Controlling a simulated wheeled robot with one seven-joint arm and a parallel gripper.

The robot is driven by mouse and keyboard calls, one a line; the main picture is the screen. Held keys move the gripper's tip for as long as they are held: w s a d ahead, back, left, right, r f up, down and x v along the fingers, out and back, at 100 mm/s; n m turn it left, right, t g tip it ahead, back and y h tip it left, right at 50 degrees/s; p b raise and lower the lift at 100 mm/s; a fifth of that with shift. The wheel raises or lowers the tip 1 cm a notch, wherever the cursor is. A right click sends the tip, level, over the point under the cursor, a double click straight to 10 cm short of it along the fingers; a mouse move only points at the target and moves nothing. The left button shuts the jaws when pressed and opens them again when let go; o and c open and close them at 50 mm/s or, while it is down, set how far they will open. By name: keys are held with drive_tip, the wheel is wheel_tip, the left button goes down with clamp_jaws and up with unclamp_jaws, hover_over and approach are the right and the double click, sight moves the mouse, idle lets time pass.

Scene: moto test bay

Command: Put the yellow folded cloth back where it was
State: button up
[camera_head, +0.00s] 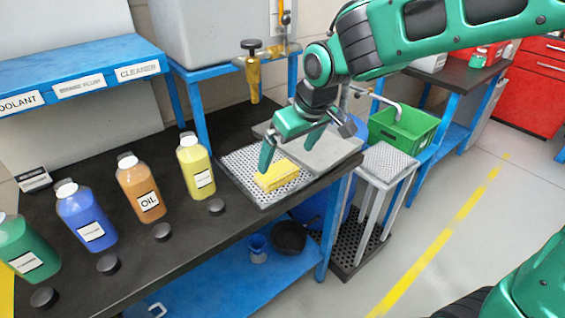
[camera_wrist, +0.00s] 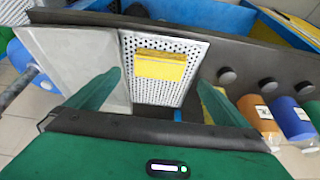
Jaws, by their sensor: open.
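The yellow folded cloth (camera_head: 277,175) lies flat on a perforated metal tray (camera_head: 236,160) at the right end of the dark bench. It also shows in the wrist view (camera_wrist: 160,65), near the far part of the tray. My gripper (camera_head: 292,142) is open and empty above the tray, with its fingers apart. In the wrist view my fingers (camera_wrist: 165,95) spread to either side of the tray, and the cloth lies between and beyond them, apart from both.
Yellow (camera_head: 196,168), orange (camera_head: 138,188), blue (camera_head: 85,215) and green (camera_head: 25,250) bottles stand left of the tray, with black caps in front. A grey plate (camera_head: 335,150) adjoins the tray. A green bin (camera_head: 405,130) and a perforated-top stand (camera_head: 388,163) are to the right.

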drive_tip(key=shift+v, duration=1.55)
drive_tip(key=s+d+f+m+h, duration=0.1)
drive_tip(key=s+d+m, duration=0.2)
drive_tip(key=d, duration=0.7)
drive_tip(key=s+d+m+h, duration=0.1)
drive_tip(key=s+d+m, duration=0.2)
drive_tip(key=d, duration=0.8)
drive_tip(key=s+d+f+m+g, duration=0.1)
drive_tip(key=s+d+f+m, duration=0.1)
drive_tip(key=s+d, duration=0.4)
drive_tip(key=s+d+f+m+g, duration=0.2)
drive_tip(key=s+d+m, duration=0.3)
drive_tip(key=s, duration=0.7)
drive_tip(key=shift+s+d+g, duration=0.15)
drive_tip(key=shift+d+g, duration=0.15)
drive_tip(key=shift+d, duration=0.95)
